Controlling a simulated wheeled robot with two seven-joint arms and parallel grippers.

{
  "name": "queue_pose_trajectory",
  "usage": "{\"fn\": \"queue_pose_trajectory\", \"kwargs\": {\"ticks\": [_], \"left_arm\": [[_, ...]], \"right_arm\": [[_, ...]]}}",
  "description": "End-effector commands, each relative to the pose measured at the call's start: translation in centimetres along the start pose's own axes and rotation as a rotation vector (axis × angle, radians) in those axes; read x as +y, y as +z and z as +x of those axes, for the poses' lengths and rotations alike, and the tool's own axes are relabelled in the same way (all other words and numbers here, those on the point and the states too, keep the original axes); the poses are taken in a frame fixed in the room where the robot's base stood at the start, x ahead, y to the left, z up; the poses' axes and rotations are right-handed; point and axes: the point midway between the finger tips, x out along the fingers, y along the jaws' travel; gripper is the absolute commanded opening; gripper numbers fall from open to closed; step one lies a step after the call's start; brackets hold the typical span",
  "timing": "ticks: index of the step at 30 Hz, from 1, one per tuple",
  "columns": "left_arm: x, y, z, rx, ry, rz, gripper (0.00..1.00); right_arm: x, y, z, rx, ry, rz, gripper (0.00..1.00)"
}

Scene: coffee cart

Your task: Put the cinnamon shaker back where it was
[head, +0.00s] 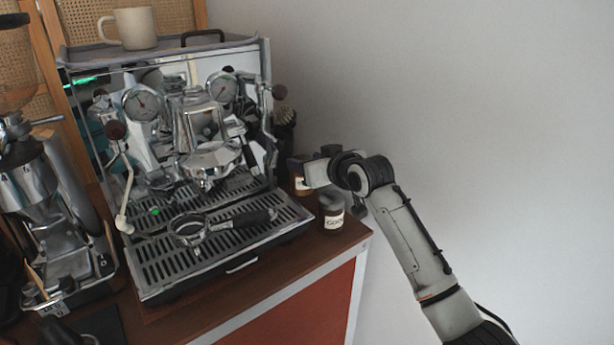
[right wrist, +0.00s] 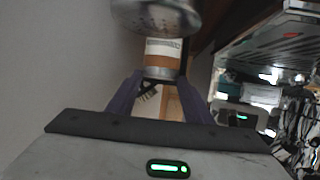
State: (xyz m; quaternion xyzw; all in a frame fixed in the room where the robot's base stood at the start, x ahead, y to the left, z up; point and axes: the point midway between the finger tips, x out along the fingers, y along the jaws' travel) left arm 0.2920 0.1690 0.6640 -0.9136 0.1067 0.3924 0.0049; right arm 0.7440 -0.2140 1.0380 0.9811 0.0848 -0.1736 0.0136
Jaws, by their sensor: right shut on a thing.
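My right gripper (head: 301,166) is beside the espresso machine's right side, near the wall. It is shut on a small amber shaker with a pale label (head: 301,186), which I take as the cinnamon shaker; its label is not readable. The shaker looks upright in the head view. Whether its base touches the cart top cannot be told. My left gripper is not in view.
A second dark jar with a white label (head: 332,213) stands close in front, near the cart's right corner. The espresso machine (head: 190,130) fills the left side, with a portafilter (head: 190,232) on its drip tray. A grinder (head: 40,200) stands far left. The wall is behind.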

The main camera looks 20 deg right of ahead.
Motion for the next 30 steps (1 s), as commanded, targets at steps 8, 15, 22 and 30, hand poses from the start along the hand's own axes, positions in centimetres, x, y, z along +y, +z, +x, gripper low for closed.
{"fn": "queue_pose_trajectory", "kwargs": {"ticks": [8,15,22,30], "left_arm": [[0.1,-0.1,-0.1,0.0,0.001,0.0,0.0],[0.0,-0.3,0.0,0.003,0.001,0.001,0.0],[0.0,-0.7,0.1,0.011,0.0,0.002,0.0],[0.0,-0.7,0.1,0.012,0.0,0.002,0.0]], "right_arm": [[0.0,3.2,1.1,-0.002,0.0,0.001,0.03],[0.0,3.4,1.2,0.003,0.0,0.0,0.03],[0.0,3.7,1.3,-0.001,0.0,0.0,0.63],[0.0,3.7,1.3,0.0,0.0,0.0,0.65]]}}
